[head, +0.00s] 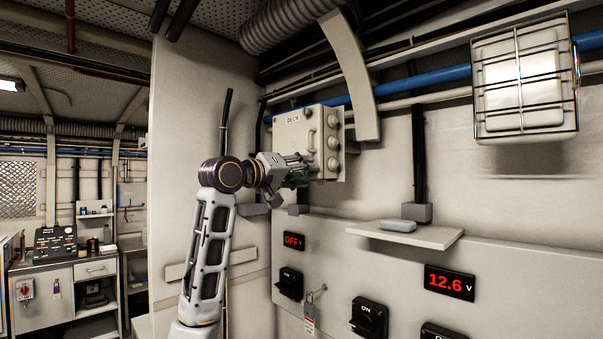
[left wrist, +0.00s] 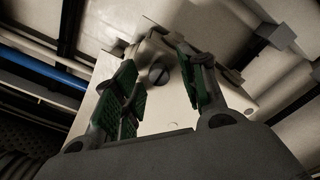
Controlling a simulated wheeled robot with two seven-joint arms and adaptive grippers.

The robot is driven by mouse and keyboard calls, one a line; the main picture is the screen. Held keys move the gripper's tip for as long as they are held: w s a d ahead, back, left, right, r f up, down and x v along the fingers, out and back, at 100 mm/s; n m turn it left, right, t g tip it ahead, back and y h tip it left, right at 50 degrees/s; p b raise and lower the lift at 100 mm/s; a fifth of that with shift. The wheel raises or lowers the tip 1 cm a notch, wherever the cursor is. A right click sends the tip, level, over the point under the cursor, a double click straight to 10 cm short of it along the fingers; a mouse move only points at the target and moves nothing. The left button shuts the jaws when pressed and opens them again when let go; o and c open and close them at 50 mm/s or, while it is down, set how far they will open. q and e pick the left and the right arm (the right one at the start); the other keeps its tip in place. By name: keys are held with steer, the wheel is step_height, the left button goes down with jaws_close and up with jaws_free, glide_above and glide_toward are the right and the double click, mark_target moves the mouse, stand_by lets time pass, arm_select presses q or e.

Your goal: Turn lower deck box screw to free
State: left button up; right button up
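The deck box (head: 292,131) is a pale box marked DECK on the back wall, with several round screw heads on its right side. The lower screw (head: 333,164) is beside my left gripper (head: 308,168), which is at the box's lower right. In the left wrist view a slotted round screw head (left wrist: 159,73) shows between the two green-padded fingers of my left gripper (left wrist: 163,80). The fingers are apart, with gaps on both sides of the screw, and hold nothing. The finger depth relative to the screw is hard to tell. My right gripper is not in view.
A curved duct (head: 352,75) passes close to the box's upper right. A small shelf (head: 432,237) juts out at the lower right. Below are a panel with an OFF display (head: 293,241) and rotary switches (head: 369,317). A caged lamp (head: 524,80) hangs at the right.

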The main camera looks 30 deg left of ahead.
arm_select(q)
steer(key=shift+s, duration=0.1)
steer(key=v, duration=1.1)
steer(key=shift+s+a, duration=0.2)
steer(key=shift+s, duration=0.15)
stand_by(0.5)
